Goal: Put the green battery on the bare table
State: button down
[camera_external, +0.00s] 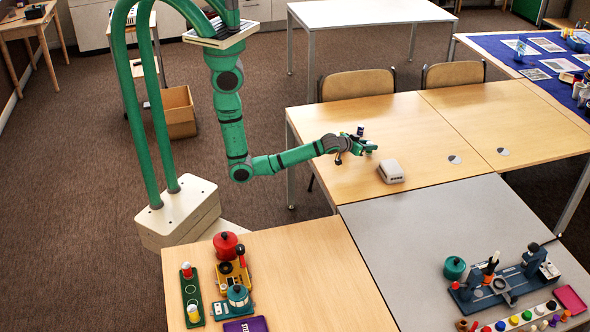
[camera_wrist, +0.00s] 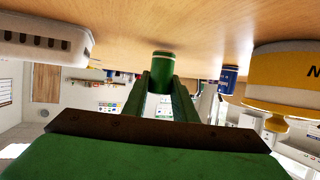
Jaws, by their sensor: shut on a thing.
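The green battery (camera_wrist: 161,72) stands between the fingertips of my gripper (camera_wrist: 164,88) in the wrist view, where the picture is upside down with the table at the top. My gripper is shut on it. Its end is at or very near the wooden tabletop (camera_wrist: 200,25); I cannot tell whether it touches. In the external view my gripper (camera_external: 368,147) is low over the wooden table (camera_external: 430,130), reaching in from the left, and the battery is too small to make out clearly.
A white slotted box (camera_external: 391,171) is close by and shows in the wrist view (camera_wrist: 45,38). A blue battery (camera_wrist: 229,75) and a large yellow object (camera_wrist: 285,80) stand on the other side. The table to the right is mostly clear. Two chairs (camera_external: 357,85) stand behind.

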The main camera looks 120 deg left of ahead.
jog(key=shift+f, duration=0.35)
jog(key=shift+f, duration=0.1)
jog(key=c, duration=1.4)
grip_release()
jog(key=shift+c, duration=0.2)
jog(key=shift+d, duration=0.1)
jog(key=v, duration=1.2)
